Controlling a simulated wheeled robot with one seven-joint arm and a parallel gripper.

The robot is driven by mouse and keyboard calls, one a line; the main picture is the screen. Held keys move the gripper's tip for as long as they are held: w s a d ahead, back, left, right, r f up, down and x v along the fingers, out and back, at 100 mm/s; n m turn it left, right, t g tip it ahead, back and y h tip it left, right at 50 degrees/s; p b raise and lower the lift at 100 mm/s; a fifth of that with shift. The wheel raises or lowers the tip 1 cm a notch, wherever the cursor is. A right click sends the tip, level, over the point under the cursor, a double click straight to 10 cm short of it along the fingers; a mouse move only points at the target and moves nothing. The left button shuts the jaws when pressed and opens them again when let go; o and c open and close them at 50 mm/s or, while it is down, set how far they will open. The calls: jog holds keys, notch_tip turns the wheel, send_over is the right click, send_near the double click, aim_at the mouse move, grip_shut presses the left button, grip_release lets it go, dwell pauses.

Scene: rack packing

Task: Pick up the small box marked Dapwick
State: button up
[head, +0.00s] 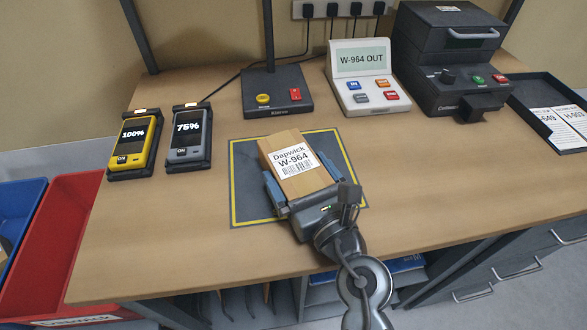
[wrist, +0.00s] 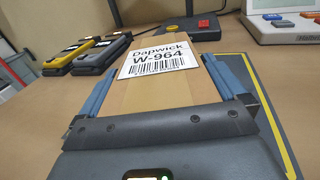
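The small box marked Dapwick W-964 (head: 312,181) is brown cardboard with a white barcode label on top. It is over the dark mat with a yellow border (head: 243,205) on the bench, turned slightly. My gripper (head: 303,177) reaches it from the front, with one blue finger along each side. The wrist view also shows the box (wrist: 160,95) between the two fingers of my gripper (wrist: 162,75). The fingers lie close along its sides; I cannot tell whether they press on it. The palm hides the box's near end, and its underside is hidden.
Behind the mat stand a black scale-like base with a post (head: 277,97), a console reading W-964 OUT (head: 363,80) and a dark printer-like machine (head: 450,60). Two handhelds, yellow (head: 133,140) and grey (head: 189,138), lie left. A black tray (head: 545,105) is right. Red bin (head: 60,240) stands left of the bench.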

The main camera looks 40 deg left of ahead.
jog(key=c, duration=0.7)
jog(key=shift+r, duration=0.1)
